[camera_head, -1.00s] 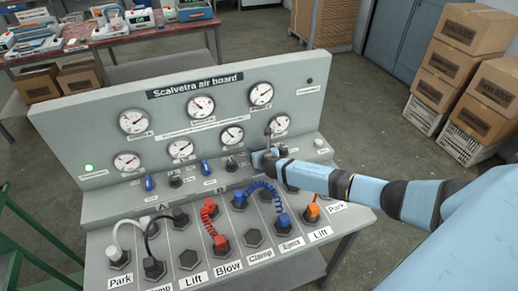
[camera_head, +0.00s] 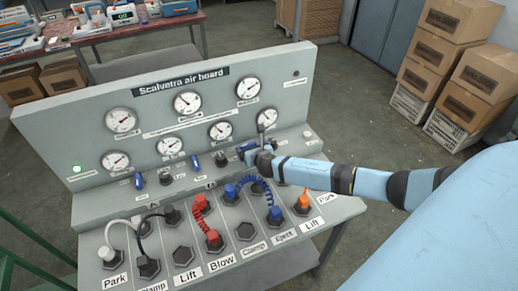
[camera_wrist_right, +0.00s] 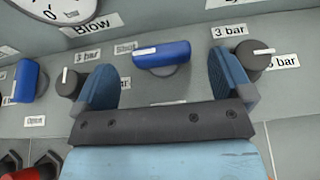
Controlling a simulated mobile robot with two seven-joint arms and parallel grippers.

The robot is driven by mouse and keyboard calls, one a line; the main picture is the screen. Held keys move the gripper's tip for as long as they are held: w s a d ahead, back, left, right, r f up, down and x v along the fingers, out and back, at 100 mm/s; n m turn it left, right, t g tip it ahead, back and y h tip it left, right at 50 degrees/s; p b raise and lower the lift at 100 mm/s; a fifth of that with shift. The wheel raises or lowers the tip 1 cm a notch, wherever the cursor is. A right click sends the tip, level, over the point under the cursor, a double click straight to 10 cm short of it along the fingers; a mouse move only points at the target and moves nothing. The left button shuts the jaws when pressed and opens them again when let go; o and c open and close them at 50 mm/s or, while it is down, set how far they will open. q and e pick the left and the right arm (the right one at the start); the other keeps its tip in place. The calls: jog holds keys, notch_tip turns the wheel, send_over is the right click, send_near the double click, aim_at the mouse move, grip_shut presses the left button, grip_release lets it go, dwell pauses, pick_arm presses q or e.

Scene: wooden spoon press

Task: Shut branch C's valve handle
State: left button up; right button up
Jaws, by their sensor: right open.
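Three blue valve handles show on the board. The left handle (camera_head: 138,179) and middle handle (camera_head: 195,162) stand upright. The right-hand handle (camera_head: 245,147), third in the row and taken as branch C's, lies sideways, partly hidden by my right gripper (camera_head: 257,154). In the right wrist view this handle (camera_wrist_right: 165,54) lies flat, its left end beside the "Shut" label (camera_wrist_right: 125,48). My right gripper (camera_wrist_right: 163,70) is open, its fingers on either side below the handle, with clear gaps. Branch C's letter is not readable. My left gripper is out of view.
Dark knobs (camera_wrist_right: 70,83) and (camera_wrist_right: 250,58) sit close outside my fingers. Gauges (camera_head: 221,130) are above the handles. Plugs and coiled hoses, such as the red hose (camera_head: 200,206), fill the lower panel. Boxes (camera_head: 446,62) stand at the right.

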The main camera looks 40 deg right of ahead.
jog(key=v, duration=0.9)
jog(key=shift+s, duration=0.3)
jog(key=shift+a+r, duration=0.1)
jog(key=s+a+m+g, duration=0.4)
jog(key=s+a+m, duration=0.8)
jog(key=s+m, duration=0.15)
jog(key=s+a+r+m+g+y, duration=0.1)
jog(key=s+r+m+g+y, duration=0.2)
jog(key=s+m, duration=0.6)
jog(key=s+a+r+m+g, duration=0.1)
jog(key=s+r+m+g, duration=0.1)
jog(key=s+r+m, duration=0.5)
jog(key=w+a+f+t+y, duration=0.1)
jog(key=w+a+f+t, duration=0.1)
jog(key=f, duration=0.5)
jog(key=w+a+f+t+y, duration=0.1)
jog(key=a+f+t+y, duration=0.1)
jog(key=a+f+t, duration=0.3)
jog(key=shift+w+f+m, duration=0.35)
jog(key=shift+w+f, duration=0.05)
jog(key=shift+f, duration=1.25)
